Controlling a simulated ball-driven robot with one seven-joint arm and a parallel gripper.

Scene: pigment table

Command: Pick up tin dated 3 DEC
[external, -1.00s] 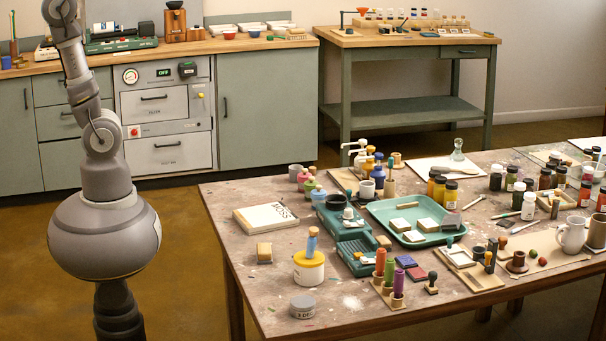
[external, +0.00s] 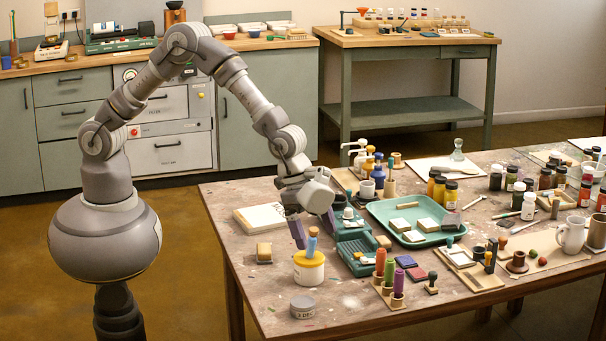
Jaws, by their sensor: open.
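The tin dated 3 DEC (external: 303,308) is a small, low grey tin with a dark-lettered label on its front. It stands upright near the table's front left corner, in front of the yellow-and-white jar. My gripper (external: 313,238) is open, its two fingers pointing down just above that jar. It is behind and above the tin, clearly apart from it. The fingers appear on either side of a blue-handled tool (external: 312,243) standing up from the jar; I cannot tell whether they touch it.
The yellow-and-white jar (external: 309,272) stands close behind the tin. A rack of coloured sticks (external: 388,292) is to the right, with a green tray (external: 382,215) farther back. Bare table lies around the tin.

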